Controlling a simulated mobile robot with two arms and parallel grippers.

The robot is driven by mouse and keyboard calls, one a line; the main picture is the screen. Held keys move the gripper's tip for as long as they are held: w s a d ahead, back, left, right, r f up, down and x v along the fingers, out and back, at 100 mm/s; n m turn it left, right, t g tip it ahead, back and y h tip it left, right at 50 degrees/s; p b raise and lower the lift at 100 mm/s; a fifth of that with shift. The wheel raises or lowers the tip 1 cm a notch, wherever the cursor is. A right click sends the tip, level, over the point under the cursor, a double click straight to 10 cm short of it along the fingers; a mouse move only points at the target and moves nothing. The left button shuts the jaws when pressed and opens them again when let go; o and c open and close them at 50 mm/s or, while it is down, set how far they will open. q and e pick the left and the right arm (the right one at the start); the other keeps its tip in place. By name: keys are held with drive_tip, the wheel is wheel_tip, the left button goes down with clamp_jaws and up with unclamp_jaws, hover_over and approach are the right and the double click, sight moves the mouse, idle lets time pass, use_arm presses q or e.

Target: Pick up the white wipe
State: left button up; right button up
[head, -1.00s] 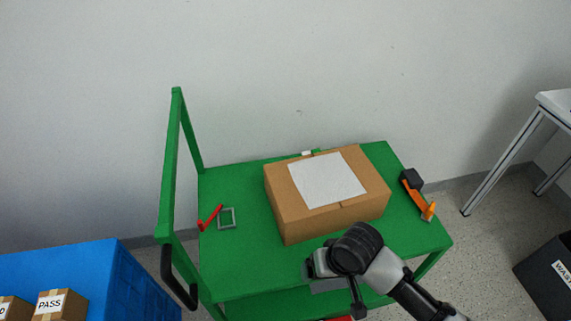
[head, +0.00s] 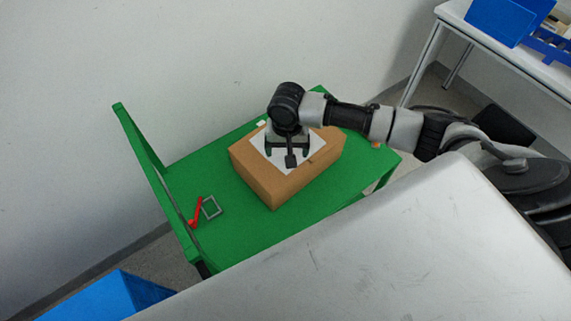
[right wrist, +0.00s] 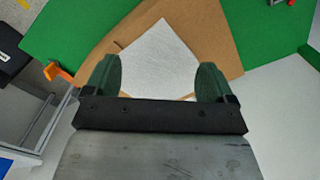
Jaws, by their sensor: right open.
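The white wipe (head: 264,153) lies flat on top of a brown cardboard box (head: 262,186) on the green cart (head: 240,230). In the right wrist view the wipe (right wrist: 160,60) shows between and beyond the two fingers. My right gripper (head: 288,150) points down over the wipe, open and empty, and hides part of it in the head view. In the right wrist view its green fingers (right wrist: 160,75) are spread wide. I cannot tell whether the fingertips touch the wipe. My left gripper is in neither view.
A red item (head: 195,212) and a small grey square frame (head: 211,207) lie on the cart left of the box. An orange tool (right wrist: 58,72) shows at the cart's edge. A blue container (head: 105,298) stands lower left. A white table (head: 510,45) stands upper right.

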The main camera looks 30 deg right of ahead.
wheel_tip(320, 180, down, 5)
drive_tip(key=b, duration=0.6)
drive_tip(key=shift+f, duration=0.2)
drive_tip(key=shift+f+b, duration=0.35)
drive_tip(key=shift+f, duration=1)
clamp_jaws()
wheel_tip(320, 180, up, 21)
drive_tip(key=p, duration=2.5)
